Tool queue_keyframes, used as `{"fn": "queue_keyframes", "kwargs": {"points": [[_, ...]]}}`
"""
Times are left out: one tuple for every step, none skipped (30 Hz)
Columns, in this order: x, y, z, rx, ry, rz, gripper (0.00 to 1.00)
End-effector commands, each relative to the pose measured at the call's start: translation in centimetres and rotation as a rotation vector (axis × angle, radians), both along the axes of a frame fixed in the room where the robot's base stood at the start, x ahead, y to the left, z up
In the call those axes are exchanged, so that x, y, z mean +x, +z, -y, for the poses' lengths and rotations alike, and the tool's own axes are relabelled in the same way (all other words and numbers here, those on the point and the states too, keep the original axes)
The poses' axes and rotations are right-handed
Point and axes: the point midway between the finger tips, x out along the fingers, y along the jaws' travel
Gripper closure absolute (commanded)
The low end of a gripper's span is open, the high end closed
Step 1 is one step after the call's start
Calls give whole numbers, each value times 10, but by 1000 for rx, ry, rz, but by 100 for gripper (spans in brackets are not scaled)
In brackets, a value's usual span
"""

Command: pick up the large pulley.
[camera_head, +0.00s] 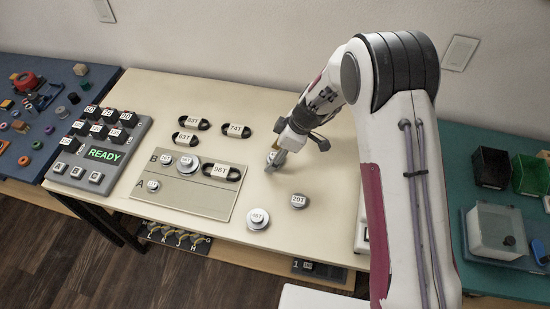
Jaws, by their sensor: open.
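A large silver pulley (249,221) with a white label lies on the cream table near its front edge. It looks like the largest loose pulley. A smaller grey pulley (298,202) labelled 29T lies to its right. My gripper (272,165) points down behind the large pulley, apart from it. Its jaws are open. Something with a white label shows at the fingers, and I cannot tell if it lies between them or on the table behind them.
A beige board (200,204) with rows A and B holds several pulleys and a 96T belt (235,173). Loose black belts (250,128) lie behind it. A grey keypad (70,169) reading READY is at left. The table right of the small pulley is clear.

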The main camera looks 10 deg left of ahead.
Motion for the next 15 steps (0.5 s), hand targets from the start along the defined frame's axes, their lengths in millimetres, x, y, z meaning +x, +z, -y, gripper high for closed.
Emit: {"fn": "queue_keyframes", "kwargs": {"points": [[0,0,0,0,0,0,46],[0,0,0,0,0,0,46],[0,0,0,0,0,0,46],[0,0,0,0,0,0,46],[0,0,0,0,0,0,54],[0,0,0,0,0,0,64],[0,0,0,0,0,0,72],[0,0,0,0,0,0,80],[0,0,0,0,0,0,87],[0,0,0,0,0,0,87],[0,0,0,0,0,0,87],[0,0,0,0,0,0,87],[0,0,0,0,0,0,87],[0,0,0,0,0,0,87],[0,0,0,0,0,0,87]]}}
